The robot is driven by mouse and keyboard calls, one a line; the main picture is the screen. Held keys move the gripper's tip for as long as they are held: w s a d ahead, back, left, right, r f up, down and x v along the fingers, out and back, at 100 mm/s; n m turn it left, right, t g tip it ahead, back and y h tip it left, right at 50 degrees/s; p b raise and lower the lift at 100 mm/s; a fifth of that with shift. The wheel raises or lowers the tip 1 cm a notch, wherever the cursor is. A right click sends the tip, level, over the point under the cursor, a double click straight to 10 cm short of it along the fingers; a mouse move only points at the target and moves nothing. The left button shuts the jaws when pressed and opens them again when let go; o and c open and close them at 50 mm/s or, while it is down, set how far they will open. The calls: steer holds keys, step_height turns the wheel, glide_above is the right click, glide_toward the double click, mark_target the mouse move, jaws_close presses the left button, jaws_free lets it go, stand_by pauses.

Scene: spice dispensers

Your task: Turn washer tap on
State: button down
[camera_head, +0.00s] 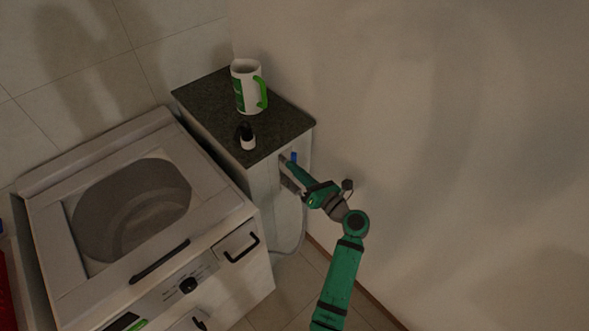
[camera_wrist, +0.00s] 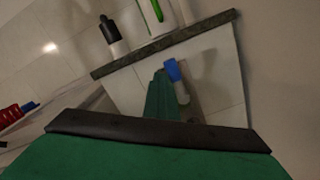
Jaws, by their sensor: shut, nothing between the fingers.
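The washer tap has a small blue handle (camera_head: 294,156), seen in the head view just below the counter's front right corner. In the wrist view the blue handle (camera_wrist: 172,70) sits above a pale tap body (camera_wrist: 181,94). My gripper (camera_head: 285,161) is shut and empty, its tip right beside the handle on the left. In the wrist view my green gripper finger (camera_wrist: 160,92) stands just left of the tap. Whether it touches the handle I cannot tell. My gripper hides the lower part of the tap in the head view.
A dark stone counter (camera_head: 203,101) juts out just above the tap. A white and green mug (camera_head: 248,92) and a dark-topped small bottle (camera_head: 247,138) stand on it. The washer (camera_head: 229,200) is at left, a bare wall (camera_head: 440,130) at right. A grey hose (camera_head: 300,238) hangs below.

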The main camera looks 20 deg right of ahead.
steer(key=shift+w+d+r, duration=0.15)
steer(key=shift+d+r, duration=0.1)
steer(key=shift+d+h, duration=0.25)
steer(key=shift+h, duration=0.05)
steer(key=shift+r, duration=0.1)
steer(key=shift+s, duration=0.2)
steer(key=s+a, duration=0.1)
steer(key=s, duration=1)
steer(key=shift+s+a+f, duration=0.15)
steer(key=shift+a+f, duration=0.1)
steer(key=shift+a, duration=0.15)
